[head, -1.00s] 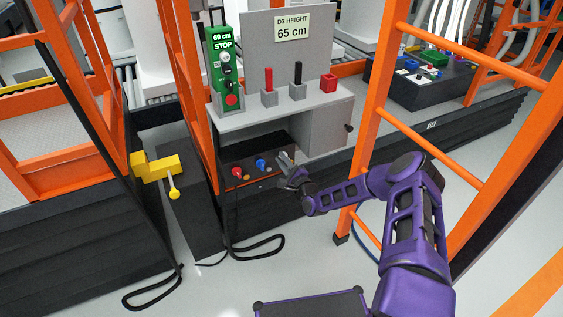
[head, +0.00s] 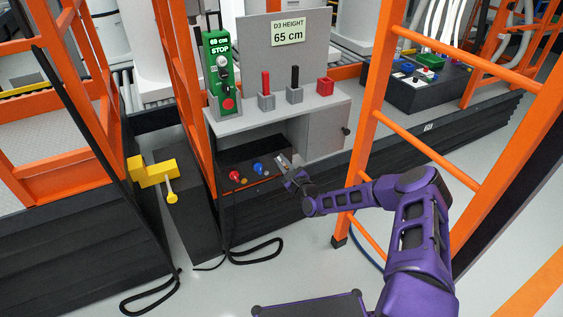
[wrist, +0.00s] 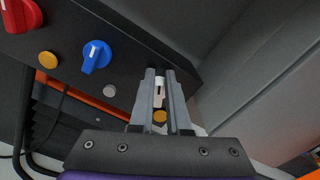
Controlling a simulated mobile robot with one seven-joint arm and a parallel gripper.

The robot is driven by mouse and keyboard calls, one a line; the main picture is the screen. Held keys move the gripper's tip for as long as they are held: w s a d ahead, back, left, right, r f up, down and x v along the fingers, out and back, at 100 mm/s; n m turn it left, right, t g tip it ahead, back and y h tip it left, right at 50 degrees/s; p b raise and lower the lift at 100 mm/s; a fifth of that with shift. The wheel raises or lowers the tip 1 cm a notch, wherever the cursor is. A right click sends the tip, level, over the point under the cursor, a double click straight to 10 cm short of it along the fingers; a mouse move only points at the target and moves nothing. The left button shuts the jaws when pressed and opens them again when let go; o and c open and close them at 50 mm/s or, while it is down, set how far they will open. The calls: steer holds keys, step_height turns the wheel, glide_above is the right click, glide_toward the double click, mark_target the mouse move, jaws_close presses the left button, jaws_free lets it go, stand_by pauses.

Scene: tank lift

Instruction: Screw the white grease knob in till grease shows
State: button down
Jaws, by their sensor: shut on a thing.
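The white grease knob (wrist: 159,92) shows in the wrist view between the two fingers of my gripper (wrist: 160,78), at the right end of a dark panel (wrist: 128,62). The fingers are shut on it and hide its sides. A small orange disc (wrist: 160,116) shows on the panel just beside the white knob. In the head view my gripper (head: 281,159) is at the right end of the same panel, and the white knob cannot be made out there.
A blue knob (wrist: 96,56) with a grey disc (wrist: 109,91) and a red knob (wrist: 20,14) with an orange disc (wrist: 48,59) sit left of my gripper. A grey cabinet (head: 326,133) stands close right. An orange ladder (head: 370,120) stands beside my arm.

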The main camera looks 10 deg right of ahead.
steer(key=shift+d+f, duration=0.45)
steer(key=shift+d, duration=0.05)
steer(key=c, duration=1)
jaws_free()
steer(key=shift+f, duration=0.1)
steer(key=shift+o, duration=0.6)
steer(key=shift+w, duration=0.1)
steer(key=shift+a, duration=0.1)
steer(key=shift+a+r, duration=0.2)
steer(key=shift+r, duration=0.05)
steer(key=p+v, duration=0.1)
steer(key=v, duration=1.6)
steer(key=shift+s, duration=0.25)
steer(key=shift+o, duration=0.2)
